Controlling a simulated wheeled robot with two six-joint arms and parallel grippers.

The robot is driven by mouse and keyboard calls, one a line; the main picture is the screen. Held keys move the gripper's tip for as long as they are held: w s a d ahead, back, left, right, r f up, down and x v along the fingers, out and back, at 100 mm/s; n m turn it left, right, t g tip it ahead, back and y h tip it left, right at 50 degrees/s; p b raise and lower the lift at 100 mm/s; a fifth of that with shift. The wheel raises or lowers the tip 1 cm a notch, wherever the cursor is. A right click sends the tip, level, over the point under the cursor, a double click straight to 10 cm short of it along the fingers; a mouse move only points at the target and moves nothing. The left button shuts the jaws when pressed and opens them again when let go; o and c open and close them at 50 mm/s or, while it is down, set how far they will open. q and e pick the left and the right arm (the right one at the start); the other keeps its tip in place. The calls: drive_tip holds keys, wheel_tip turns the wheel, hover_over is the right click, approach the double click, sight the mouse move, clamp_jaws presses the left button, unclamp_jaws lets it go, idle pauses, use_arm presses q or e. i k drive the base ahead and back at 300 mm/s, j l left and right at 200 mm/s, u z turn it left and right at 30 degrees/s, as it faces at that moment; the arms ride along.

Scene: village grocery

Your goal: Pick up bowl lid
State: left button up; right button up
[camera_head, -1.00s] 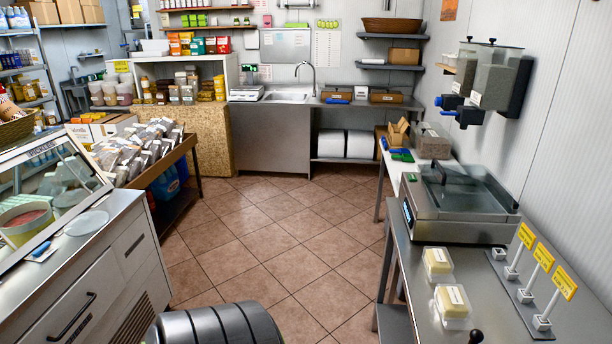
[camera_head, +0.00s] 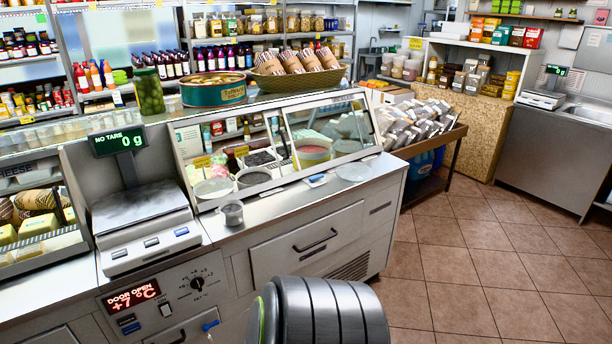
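A pale, translucent round disc (camera_head: 355,172), which looks like the bowl lid, lies flat on the counter at the right end of the glass display case. Inside the case stand several round bowls, among them one with pink contents (camera_head: 313,152), one with dark contents (camera_head: 253,177) and a pale-topped one (camera_head: 213,188). I cannot tell which bowl the lid belongs to. Neither of my grippers is in view.
The display case (camera_head: 345,125) has a tilted glass front. A small grey cup (camera_head: 232,212) and a blue-and-white item (camera_head: 316,181) are on the counter. A scale (camera_head: 145,225) stands left. Tiled floor (camera_head: 480,260) is clear on the right.

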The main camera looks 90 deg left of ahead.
sight(353, 172)
drive_tip(key=u, duration=1.5)
drive_tip(key=l+u, duration=0.2)
drive_tip(key=u, duration=1.5)
